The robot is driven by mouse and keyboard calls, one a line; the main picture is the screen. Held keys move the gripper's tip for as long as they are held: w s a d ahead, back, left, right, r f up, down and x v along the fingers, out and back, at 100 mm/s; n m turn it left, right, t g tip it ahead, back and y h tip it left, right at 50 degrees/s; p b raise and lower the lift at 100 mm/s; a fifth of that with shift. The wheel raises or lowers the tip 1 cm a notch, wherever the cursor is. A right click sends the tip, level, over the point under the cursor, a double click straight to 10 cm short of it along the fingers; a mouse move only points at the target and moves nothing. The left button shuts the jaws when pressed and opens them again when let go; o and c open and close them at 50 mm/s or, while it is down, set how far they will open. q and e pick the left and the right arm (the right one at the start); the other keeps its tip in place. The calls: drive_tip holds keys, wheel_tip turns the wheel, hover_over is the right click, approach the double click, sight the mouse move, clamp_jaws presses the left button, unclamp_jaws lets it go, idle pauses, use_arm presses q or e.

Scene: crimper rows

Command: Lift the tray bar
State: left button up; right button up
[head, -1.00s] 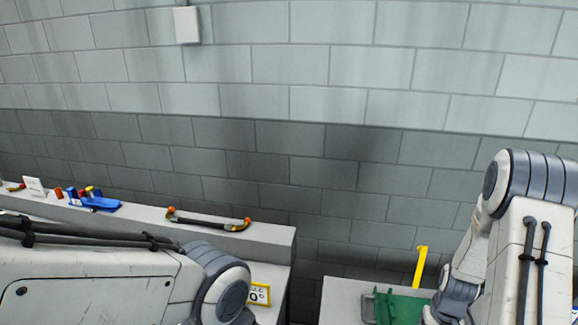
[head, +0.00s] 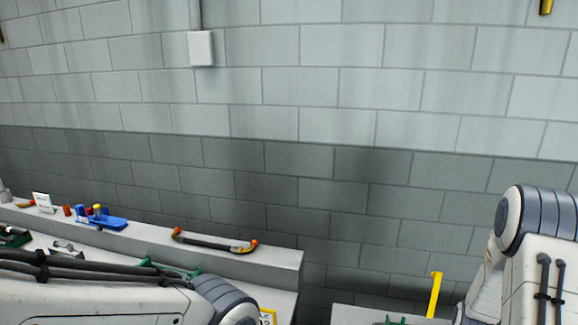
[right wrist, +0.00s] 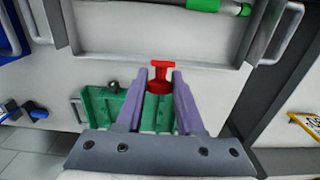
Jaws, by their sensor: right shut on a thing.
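In the right wrist view my right gripper (right wrist: 160,78) has its two purple fingers close on either side of a red T-shaped piece (right wrist: 160,66). The piece's wider red base shows between the fingers, and the gripper is shut on it. I cannot tell which part is the tray bar. Neither gripper shows in the head view; only my arm links do.
A grey ledge (head: 275,262) along the wall bears a black bar with orange ends (head: 213,243) and a blue tool (head: 98,221). A yellow upright (head: 434,294) stands at the lower right. Blue items (right wrist: 30,110) lie at the wrist view's left.

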drive_tip(key=shift+w, duration=0.1)
drive_tip(key=shift+w+d+f, duration=0.1)
drive_tip(key=shift+w+d, duration=0.1)
drive_tip(key=shift+w, duration=0.65)
drive_tip(key=shift+w+d+f, duration=0.1)
drive_tip(key=shift+w+d, duration=0.15)
drive_tip(key=shift+w, duration=0.6)
drive_tip(key=shift+w+d, duration=0.2)
drive_tip(key=shift+w, duration=0.65)
drive_tip(key=shift+w+d+b, duration=0.25)
drive_tip(key=shift+w, duration=0.7)
drive_tip(key=shift+w+d+b, duration=0.2)
drive_tip(key=shift+w, duration=0.75)
drive_tip(key=o, duration=1)
drive_tip(key=shift+s, duration=0.1)
